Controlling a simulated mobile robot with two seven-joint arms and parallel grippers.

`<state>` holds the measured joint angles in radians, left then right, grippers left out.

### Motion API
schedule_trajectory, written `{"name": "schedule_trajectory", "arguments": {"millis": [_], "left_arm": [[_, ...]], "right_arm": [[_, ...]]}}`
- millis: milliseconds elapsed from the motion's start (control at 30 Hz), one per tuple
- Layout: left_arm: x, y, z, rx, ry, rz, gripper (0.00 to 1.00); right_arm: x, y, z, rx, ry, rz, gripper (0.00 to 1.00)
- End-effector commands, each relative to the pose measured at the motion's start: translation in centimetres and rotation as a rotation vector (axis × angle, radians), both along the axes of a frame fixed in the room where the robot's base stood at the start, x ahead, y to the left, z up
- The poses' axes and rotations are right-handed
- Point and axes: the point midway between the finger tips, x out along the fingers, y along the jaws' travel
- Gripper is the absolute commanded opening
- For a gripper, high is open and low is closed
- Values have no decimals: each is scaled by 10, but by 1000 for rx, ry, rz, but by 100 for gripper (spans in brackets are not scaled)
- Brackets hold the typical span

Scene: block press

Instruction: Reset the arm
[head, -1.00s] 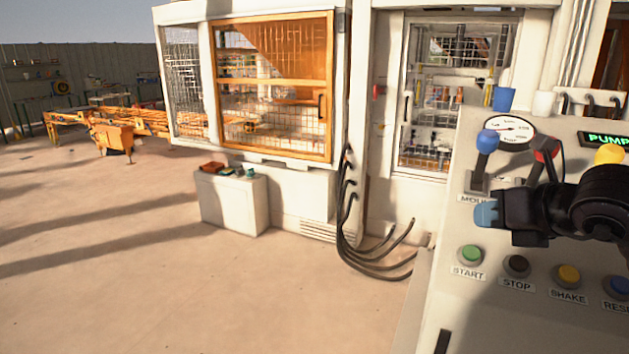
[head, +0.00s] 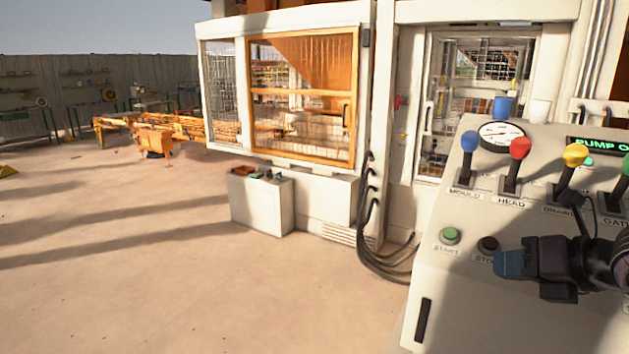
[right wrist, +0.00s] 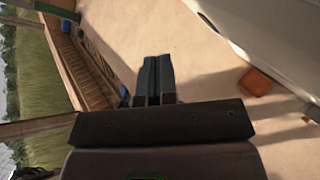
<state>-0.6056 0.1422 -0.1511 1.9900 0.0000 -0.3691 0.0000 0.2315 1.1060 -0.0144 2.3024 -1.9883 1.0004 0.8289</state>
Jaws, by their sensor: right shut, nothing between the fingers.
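My right gripper (head: 508,264) is shut and empty, with blue fingertips pointing left. In the head view it is in front of the control panel (head: 425,262), over the lower button row. It hides part of that row beside the STOP button (head: 488,244). The shut fingers also show in the right wrist view (right wrist: 155,80), with floor beyond them. Above the gripper stand the blue MOULD lever (head: 468,150), the red HEAD lever (head: 517,160), a yellow lever (head: 573,165) and a green lever (head: 622,185). My left gripper is out of view.
The green START button (head: 450,235) is left of STOP. A gauge (head: 501,134), a blue cup (head: 503,107) and a white cup (head: 540,110) are at the panel's top. The caged press (head: 302,95) stands behind, with hanging cables (head: 372,235). The floor (head: 150,270) at left is open.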

Motion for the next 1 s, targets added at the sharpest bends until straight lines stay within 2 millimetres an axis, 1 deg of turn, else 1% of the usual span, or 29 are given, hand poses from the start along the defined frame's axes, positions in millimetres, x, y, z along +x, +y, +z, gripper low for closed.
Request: {"name": "schedule_trajectory", "arguments": {"millis": [33, 167, 200, 267, 300, 367, 467, 567, 667, 767, 800, 867, 900, 967, 1000], "left_arm": [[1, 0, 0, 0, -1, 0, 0], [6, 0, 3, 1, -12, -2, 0], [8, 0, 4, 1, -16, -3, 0], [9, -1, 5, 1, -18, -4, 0], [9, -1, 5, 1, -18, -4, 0], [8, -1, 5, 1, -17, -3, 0], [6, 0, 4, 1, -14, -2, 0], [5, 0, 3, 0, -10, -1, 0], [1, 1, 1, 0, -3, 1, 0], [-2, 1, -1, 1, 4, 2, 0], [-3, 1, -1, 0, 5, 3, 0], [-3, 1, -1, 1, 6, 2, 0], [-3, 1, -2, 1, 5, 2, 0], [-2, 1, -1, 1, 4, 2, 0], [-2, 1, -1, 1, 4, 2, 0]], "right_arm": [[-4, 8, -13, 75, 32, 29, 0], [-16, 28, -37, 302, 99, 100, 0], [-19, 34, -44, 386, 118, 114, 0], [-25, 41, -54, 521, 144, 127, 0], [-28, 44, -59, 616, 159, 126, 0], [-32, 47, -68, 760, 178, 112, 0], [-35, 44, -83, 994, 203, 54, 0], [-37, 36, -102, 1223, 221, -49, 0], [-40, 23, -128, 1434, 241, -191, 0], [-46, 8, -163, 1627, 264, -373, 0], [-49, 2, -179, 1697, 277, -454, 0], [-57, -6, -206, 1791, 299, -586, 0], [-64, -10, -225, 1851, 317, -680, 0], [-76, -14, -256, 1930, 351, -826, 0], [-86, -16, -276, 1976, 378, -927, 0]]}}
